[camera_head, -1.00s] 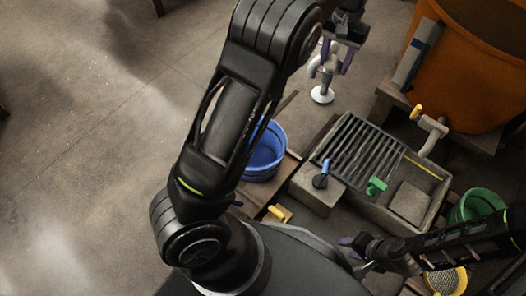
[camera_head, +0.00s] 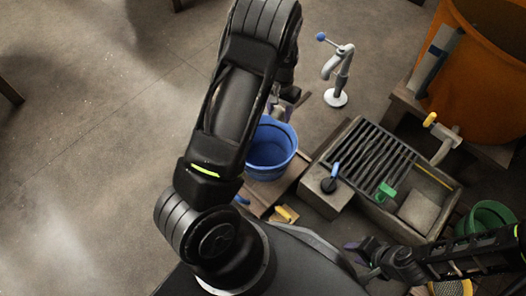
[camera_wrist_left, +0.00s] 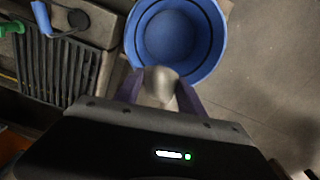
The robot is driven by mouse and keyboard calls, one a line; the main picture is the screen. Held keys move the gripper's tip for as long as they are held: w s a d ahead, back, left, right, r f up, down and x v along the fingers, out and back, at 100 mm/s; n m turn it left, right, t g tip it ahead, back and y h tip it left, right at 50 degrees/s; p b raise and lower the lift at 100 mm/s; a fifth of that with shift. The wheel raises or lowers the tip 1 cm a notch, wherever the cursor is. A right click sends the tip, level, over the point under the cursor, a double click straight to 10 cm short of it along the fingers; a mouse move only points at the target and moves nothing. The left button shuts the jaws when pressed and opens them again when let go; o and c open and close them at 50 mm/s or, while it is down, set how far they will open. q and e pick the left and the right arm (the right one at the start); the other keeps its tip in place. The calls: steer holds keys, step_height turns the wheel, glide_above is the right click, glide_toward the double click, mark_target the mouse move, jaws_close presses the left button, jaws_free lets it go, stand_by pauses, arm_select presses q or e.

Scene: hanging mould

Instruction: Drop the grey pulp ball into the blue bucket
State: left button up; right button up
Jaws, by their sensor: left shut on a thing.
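The blue bucket (camera_head: 268,165) stands open beside the sink, partly behind my left arm in the head view. It also shows in the left wrist view (camera_wrist_left: 205,62), and I see down into it. My left gripper (camera_wrist_left: 158,88) is shut on the grey pulp ball (camera_wrist_left: 160,84), which overlaps the bucket's near rim in that view. In the head view my left gripper (camera_head: 280,108) is mostly hidden by my arm, at the bucket's far edge. My right gripper (camera_head: 358,258) is at the lower right, with its fingers apart and nothing visible between them.
A stone sink (camera_head: 345,205) with a slatted rack (camera_head: 370,150) lies right of the bucket. A grey tap stand (camera_head: 338,95) rises behind. An orange vat (camera_head: 470,85) fills the upper right, and a green bucket (camera_head: 488,216) stands at the right. The floor at left is clear.

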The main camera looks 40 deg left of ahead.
arm_select(q)
steer(key=s+a+f, duration=0.3)
steer(key=s+f, duration=0.2)
steer(key=s, duration=0.1)
steer(key=shift+a+n, duration=0.25)
steer(key=shift+n, duration=0.05)
step_height(320, 180, down, 6)
steer(key=b, duration=0.5)
steer(key=o, duration=1.5)
